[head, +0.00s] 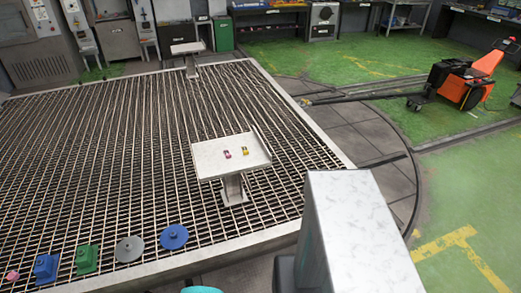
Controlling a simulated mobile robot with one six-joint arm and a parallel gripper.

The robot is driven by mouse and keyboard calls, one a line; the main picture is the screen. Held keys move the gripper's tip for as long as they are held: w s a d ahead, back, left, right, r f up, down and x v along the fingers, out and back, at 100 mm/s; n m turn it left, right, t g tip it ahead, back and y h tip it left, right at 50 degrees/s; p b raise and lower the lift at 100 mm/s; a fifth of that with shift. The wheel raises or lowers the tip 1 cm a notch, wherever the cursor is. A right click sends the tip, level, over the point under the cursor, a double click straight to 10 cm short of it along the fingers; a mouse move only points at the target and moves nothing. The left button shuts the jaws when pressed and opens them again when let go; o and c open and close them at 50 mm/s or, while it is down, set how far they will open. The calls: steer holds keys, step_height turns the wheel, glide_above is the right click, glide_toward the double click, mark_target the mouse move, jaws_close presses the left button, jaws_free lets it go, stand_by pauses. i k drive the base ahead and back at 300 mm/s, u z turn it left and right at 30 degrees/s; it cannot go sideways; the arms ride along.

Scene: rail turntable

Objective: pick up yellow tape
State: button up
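A small yellow item (246,151), perhaps the yellow tape, lies on a white tray-topped pedestal (206,161) that stands on the metal grating. It is too small to make out its exact shape, and it has a darker patch on it. A small pink-red item (227,154) lies just left of it, apart from it. My gripper is not in view, and nothing is seen touching either item.
Coloured pieces, including a blue block (46,267), a green block (87,260), a grey disc (129,249) and a blue disc (174,237), line the grating's front edge. A second pedestal (187,48) stands behind. An orange pallet truck (468,82) is at right. Green floor there is open.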

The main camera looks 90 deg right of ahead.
mark_target(245, 149)
steer(key=u, duration=0.55)
steer(key=k, duration=0.1)
steer(key=z, duration=1.65)
steer(key=i, duration=0.6)
steer(key=z, duration=0.15)
steer(key=k, duration=0.55)
steer(key=u, duration=0.2)
steer(key=i, duration=0.35)
steer(key=z, duration=0.05)
